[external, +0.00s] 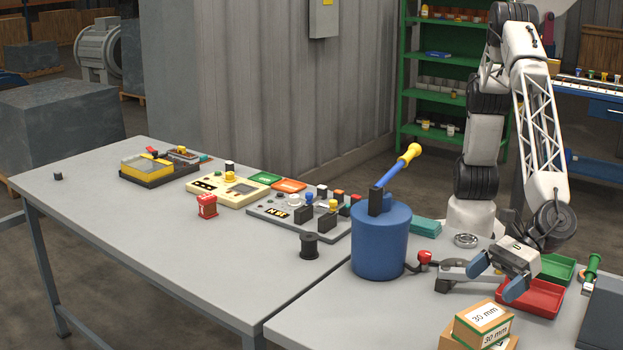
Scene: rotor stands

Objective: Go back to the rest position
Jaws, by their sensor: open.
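My gripper (497,277) is open, with its two blue fingertips apart and nothing seen between them. It hangs low over the right table, pointing down and left. In the picture it is just left of the red tray (540,299) and above the 30 mm boxes (482,322). A grey clamp with a red knob (424,256) lies just left of the fingertips. I cannot tell the exact height of my gripper above the table.
A blue cylinder (380,245) with a yellow-ended lever (398,163) stands left of my gripper. A green tray (557,268) sits behind the red tray. A black spool (309,246) and several panels are on the left table, whose front (200,255) is clear.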

